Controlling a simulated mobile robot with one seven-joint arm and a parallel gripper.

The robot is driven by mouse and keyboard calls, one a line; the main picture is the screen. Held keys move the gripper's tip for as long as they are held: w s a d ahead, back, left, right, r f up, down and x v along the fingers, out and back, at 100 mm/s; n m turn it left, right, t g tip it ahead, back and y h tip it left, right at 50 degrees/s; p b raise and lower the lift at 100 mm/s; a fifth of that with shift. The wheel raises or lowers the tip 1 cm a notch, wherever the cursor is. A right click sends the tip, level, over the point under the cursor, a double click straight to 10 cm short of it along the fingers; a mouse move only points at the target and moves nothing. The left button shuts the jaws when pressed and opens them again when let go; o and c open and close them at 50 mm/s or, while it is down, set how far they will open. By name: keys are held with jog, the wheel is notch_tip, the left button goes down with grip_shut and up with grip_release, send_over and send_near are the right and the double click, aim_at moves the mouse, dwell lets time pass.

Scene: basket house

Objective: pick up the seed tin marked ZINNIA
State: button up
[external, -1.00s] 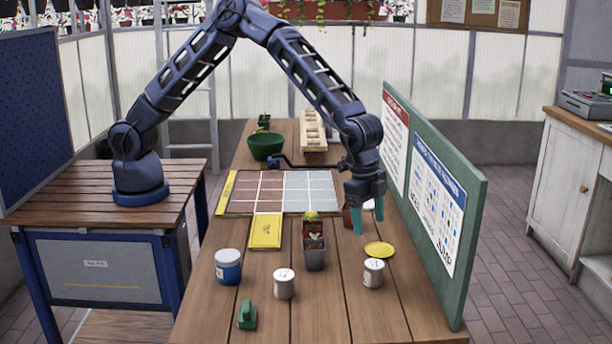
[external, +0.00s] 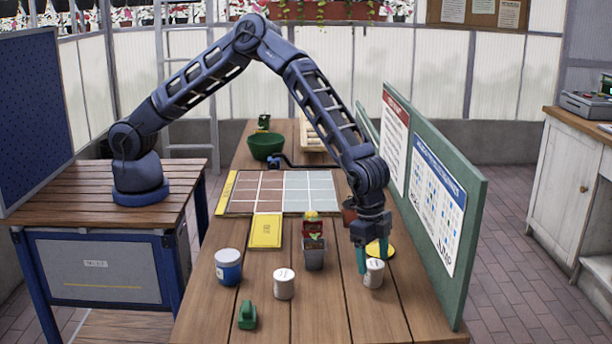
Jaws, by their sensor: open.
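Several tins stand on the wooden table. A white tin with a label (external: 374,274) is at the right, and my gripper (external: 373,265) is open right over it, its teal fingers down at the tin's sides. Whether the fingers touch it I cannot tell. Another white tin (external: 284,284) stands at front centre. A blue tin with a pale label (external: 228,267) stands to its left. The label writing is too small to read, so I cannot tell which tin is marked ZINNIA.
A grey pot with seed packets (external: 314,252) stands left of my gripper. A yellow disc (external: 387,249) lies just behind it. A green object (external: 247,316) sits at front left. A green board (external: 456,250) edges the table's right side. Front right is clear.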

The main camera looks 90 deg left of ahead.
aim_at(374, 263)
jog(key=f, duration=0.3)
jog(key=shift+w+d+f, duration=0.2)
jog(key=shift+d+f, duration=0.05)
jog(key=shift+c, duration=0.2)
jog(key=c, duration=1)
jog(key=shift+r, duration=0.1)
jog(key=shift+c, duration=0.2)
